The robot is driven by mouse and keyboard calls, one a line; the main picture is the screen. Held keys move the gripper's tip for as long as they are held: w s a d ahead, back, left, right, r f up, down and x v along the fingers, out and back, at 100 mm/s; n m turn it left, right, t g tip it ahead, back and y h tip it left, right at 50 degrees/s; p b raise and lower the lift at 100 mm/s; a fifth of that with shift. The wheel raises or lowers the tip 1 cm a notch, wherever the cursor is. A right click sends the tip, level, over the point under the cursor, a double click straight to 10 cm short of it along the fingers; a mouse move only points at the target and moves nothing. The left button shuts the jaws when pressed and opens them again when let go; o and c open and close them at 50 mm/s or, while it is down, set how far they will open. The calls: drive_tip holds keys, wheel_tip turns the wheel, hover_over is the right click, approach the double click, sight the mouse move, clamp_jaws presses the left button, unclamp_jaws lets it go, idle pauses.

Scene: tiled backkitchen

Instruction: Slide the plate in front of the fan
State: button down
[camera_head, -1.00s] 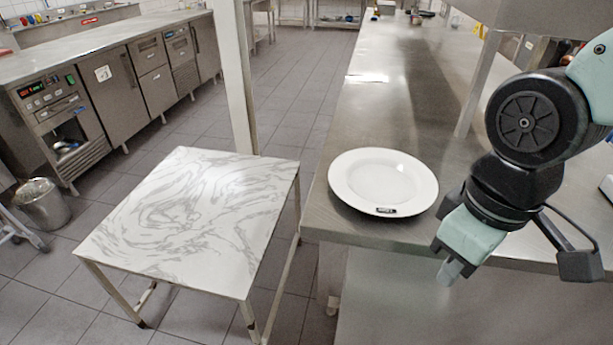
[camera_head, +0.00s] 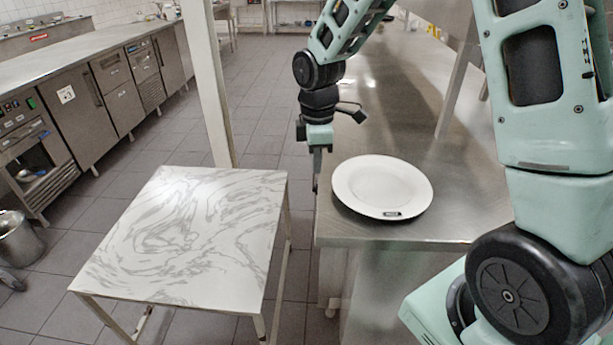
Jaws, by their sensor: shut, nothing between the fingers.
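A white round plate (camera_head: 380,184) with a wide rim lies flat on the steel counter (camera_head: 455,222), near its front left corner. A small dark label shows on the near rim. My gripper (camera_head: 317,182) points down just left of the plate, at the counter's left edge, with a small gap between it and the rim. Its fingers are together and hold nothing. Its exact height against the counter top is hard to tell. I see no fan that I can make out in this view.
A low table (camera_head: 190,235) with a white marbled top stands left of the counter, a gap between them. A white post (camera_head: 207,90) rises behind it. Steel cabinets (camera_head: 70,115) line the left wall. The counter behind the plate is mostly clear.

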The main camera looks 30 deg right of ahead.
sight(335, 202)
drive_tip(key=d+f, duration=0.1)
drive_tip(key=f, duration=0.2)
drive_tip(key=s+f+p, duration=0.1)
drive_tip(key=f, duration=0.2)
drive_tip(key=d+f+p, duration=0.1)
drive_tip(key=f, duration=0.2)
drive_tip(key=shift+s+d, duration=0.2)
drive_tip(key=shift+d, duration=0.1)
drive_tip(key=shift+s+d+f, duration=0.15)
drive_tip(key=shift+s+d, duration=0.05)
drive_tip(key=shift+d, duration=0.3)
drive_tip(key=shift+d, duration=0.15)
drive_tip(key=shift+d+p, duration=0.35)
drive_tip(key=shift+p, duration=0.05)
drive_tip(key=s+d+p, duration=0.2)
drive_tip(key=s+d, duration=0.1)
drive_tip(key=d, duration=0.4)
drive_tip(key=s+d+p, duration=0.3)
drive_tip(key=s+d, duration=0.1)
drive_tip(key=d, duration=0.4)
drive_tip(key=s+d+p, duration=0.2)
drive_tip(key=s+d, duration=0.1)
drive_tip(key=d, duration=0.4)
drive_tip(key=shift+s+d+r+p, duration=0.2)
drive_tip(key=shift+s+d+p, duration=0.15)
drive_tip(key=shift+s+d, duration=0.05)
drive_tip(key=shift+f, duration=0.2)
drive_tip(key=shift+w, duration=0.1)
